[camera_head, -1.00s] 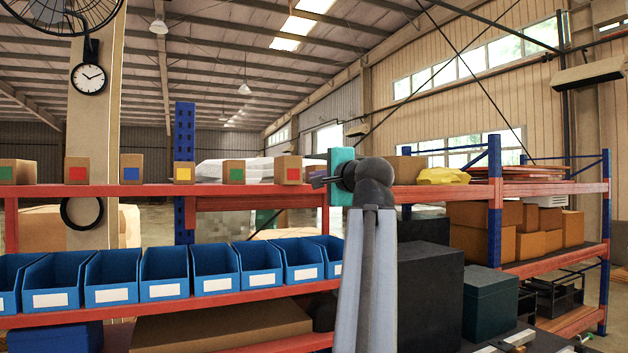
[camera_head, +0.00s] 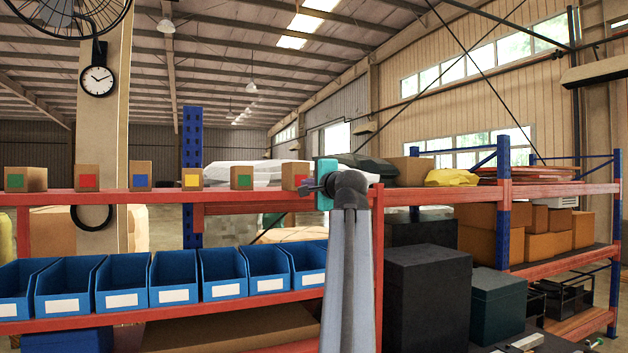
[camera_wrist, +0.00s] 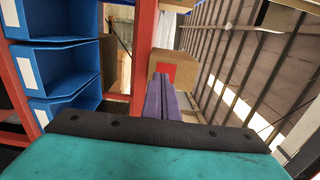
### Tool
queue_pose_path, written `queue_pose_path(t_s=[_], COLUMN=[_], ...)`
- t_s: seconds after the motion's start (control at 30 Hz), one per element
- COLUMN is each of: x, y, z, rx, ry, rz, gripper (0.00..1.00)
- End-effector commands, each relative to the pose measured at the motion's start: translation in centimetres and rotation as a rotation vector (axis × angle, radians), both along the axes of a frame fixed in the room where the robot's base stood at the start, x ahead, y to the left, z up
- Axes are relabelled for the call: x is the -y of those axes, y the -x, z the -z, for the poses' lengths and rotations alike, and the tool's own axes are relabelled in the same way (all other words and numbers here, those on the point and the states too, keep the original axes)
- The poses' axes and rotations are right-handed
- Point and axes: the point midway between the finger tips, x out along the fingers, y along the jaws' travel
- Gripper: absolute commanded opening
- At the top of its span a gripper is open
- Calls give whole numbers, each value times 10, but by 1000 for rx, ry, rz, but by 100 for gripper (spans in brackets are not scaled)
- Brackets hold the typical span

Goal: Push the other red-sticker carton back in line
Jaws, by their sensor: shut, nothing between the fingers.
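Cartons with coloured stickers stand in a row on the red top shelf. One red-sticker carton (camera_head: 290,173) is at the right end of the row and looks slightly larger than its neighbours. The other red-sticker carton (camera_head: 87,178) is near the left end, between a green-sticker and a blue-sticker carton. My gripper (camera_head: 302,188) is shut and empty, at the right-end carton's right side, partly covering it. In the wrist view, the shut fingers (camera_wrist: 160,82) point at that carton (camera_wrist: 166,64), overlapping its lower part. I cannot tell whether they touch.
A green-sticker carton (camera_head: 242,178) stands left of the right-end one, with a gap between. White wrapped goods (camera_head: 262,170) lie behind the row. Blue bins (camera_head: 222,272) fill the shelf below. The red shelf beam (camera_head: 140,197) runs under the cartons.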

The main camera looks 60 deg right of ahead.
Motion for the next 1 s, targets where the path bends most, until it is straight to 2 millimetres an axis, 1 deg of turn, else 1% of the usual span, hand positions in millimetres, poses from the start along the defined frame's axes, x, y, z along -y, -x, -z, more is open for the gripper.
queue_pose_path(t_s=[0.03, 0.1, 0.23, 0.77, 1.0], x=[4, 7, 11, 15, 28], y=[-5, -9, -15, -18, -34], z=[-3, -2, -1, 0, 0], rx=[0, -1, -1, -1, -1], ry=[0, -1, 0, 1, 1], rz=[0, 0, 0, 2, 2], gripper=[0, 0, 0, 0, 0])
